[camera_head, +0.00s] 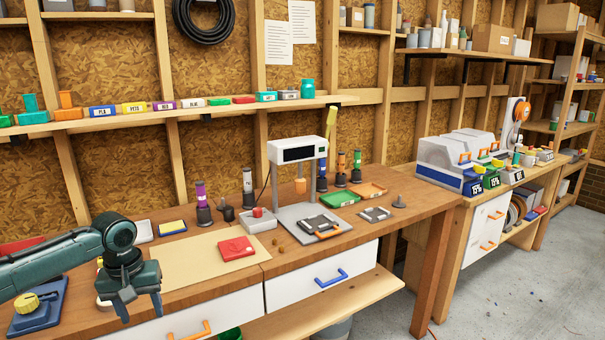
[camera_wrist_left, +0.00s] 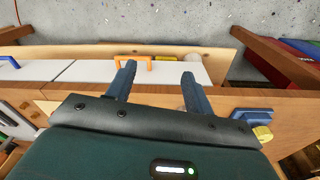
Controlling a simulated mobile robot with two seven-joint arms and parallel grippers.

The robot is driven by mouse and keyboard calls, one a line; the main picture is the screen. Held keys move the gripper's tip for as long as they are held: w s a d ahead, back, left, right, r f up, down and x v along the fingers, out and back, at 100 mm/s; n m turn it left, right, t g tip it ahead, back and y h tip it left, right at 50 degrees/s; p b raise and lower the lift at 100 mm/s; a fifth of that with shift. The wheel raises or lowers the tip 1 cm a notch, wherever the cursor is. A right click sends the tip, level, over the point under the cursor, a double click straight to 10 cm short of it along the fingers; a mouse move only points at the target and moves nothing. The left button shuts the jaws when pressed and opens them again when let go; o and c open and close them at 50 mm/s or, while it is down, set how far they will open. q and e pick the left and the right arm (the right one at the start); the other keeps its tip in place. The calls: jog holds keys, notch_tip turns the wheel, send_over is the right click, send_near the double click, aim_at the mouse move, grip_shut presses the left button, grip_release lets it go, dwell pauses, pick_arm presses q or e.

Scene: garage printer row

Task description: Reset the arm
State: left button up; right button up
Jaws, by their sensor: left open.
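My left arm comes in from the left in the head view. My left gripper (camera_head: 141,305) points down near the front edge of the wooden workbench (camera_head: 352,232), at its left end. Its two fingers are spread apart with nothing between them. In the wrist view the open fingers (camera_wrist_left: 158,78) reach over the bench's front edge, with a white drawer front and an orange handle (camera_wrist_left: 135,62) beyond them. My right arm and gripper show in neither view.
A blue device with a yellow knob (camera_head: 38,308) sits left of the gripper. A beige mat (camera_head: 190,262) with a red item (camera_head: 236,248) lies to its right. A white-headed press (camera_head: 298,150) stands further right. Concrete floor (camera_head: 500,290) is open at the right.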

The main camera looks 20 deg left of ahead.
pick_arm(q)
jog(key=d+f+m+t+h, duration=0.3)
jog(key=d+f+m, duration=0.4)
jog(key=d+f, duration=1.3)
jog(key=s+d+m+t, duration=0.3)
jog(key=s+d+t, duration=0.3)
jog(key=s+d, duration=0.6)
jog(key=shift+s+d+f, duration=0.3)
jog(key=shift+d+f, duration=0.05)
jog(key=shift+f, duration=0.05)
